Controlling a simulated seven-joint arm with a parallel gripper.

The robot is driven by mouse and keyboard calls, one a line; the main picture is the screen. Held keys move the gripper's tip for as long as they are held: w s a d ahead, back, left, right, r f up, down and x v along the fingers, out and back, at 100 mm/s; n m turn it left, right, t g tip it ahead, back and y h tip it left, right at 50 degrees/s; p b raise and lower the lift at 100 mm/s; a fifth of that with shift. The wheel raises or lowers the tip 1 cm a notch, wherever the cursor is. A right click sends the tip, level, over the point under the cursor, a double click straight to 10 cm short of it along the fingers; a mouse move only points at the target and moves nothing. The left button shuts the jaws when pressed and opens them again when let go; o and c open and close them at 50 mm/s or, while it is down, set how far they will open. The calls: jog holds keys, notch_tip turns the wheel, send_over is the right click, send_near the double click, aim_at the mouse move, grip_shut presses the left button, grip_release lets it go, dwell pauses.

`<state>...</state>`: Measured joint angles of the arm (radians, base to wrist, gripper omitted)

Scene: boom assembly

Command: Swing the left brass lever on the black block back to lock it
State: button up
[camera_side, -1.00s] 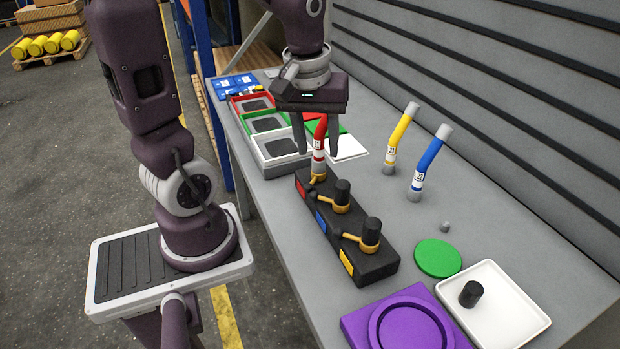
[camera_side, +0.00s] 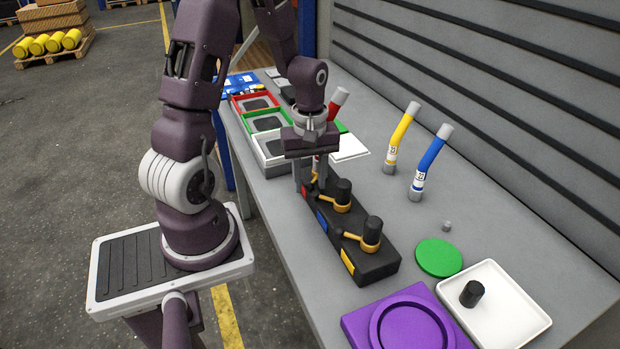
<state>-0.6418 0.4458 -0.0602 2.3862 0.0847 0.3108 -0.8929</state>
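The black block (camera_side: 377,263) lies on the bench with a row of brass levers. The left lever, at the far end beside the red mark, is mostly hidden behind my gripper. The middle brass lever (camera_side: 331,205) and the near brass lever (camera_side: 362,241) point left from black caps. A red tube (camera_side: 335,107) with a grey end stands in the far end of the block, partly behind my gripper. My gripper (camera_side: 308,186) points down at that far end, its fingers apart. Whether a finger touches the left lever cannot be told.
Red, green and white bins (camera_side: 270,150) sit behind. A green disc (camera_side: 438,258), a purple fixture (camera_side: 362,325) and a white tray (camera_side: 525,320) lie at the front right.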

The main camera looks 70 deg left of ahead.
grip_shut()
dwell(1.2)
